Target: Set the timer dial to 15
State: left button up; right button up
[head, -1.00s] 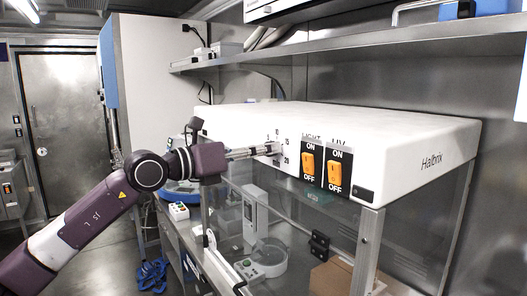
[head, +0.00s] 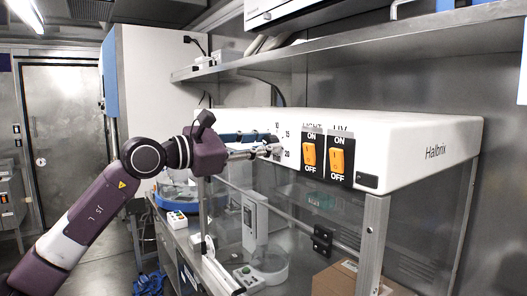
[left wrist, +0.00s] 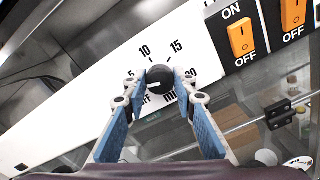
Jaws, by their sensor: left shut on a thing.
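The timer dial is a dark round knob (left wrist: 160,77) on the white front of the hood (head: 420,130). In the left wrist view, printed numbers 5, 10, 15 and 20 run around it. A small light mark shows on the knob, but I cannot tell which number it stands for. My left gripper (left wrist: 160,82) has its blue-padded fingers on either side of the knob and is shut on it. In the head view, the left gripper (head: 272,151) reaches the panel beside the 15 and 20 and mostly hides the dial. My right gripper is not in view.
Two orange rocker switches, LIGHT (head: 309,154) and UV (head: 337,158), sit right of the dial. Below is the hood's glass front, with a white instrument (head: 254,225) and a cardboard box (head: 335,280) behind it. A metal shelf (head: 350,47) runs above.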

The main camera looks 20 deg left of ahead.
pick_arm(q)
jog(key=m+b, duration=0.3)
jog(key=m, duration=2.3)
jog(key=shift+f+b, duration=0.2)
jog(key=shift+b, duration=0.2)
jog(key=shift+m, duration=0.3)
jog(key=o, duration=1.2)
jog(key=shift+c, duration=0.2)
jog(key=shift+r, duration=0.1)
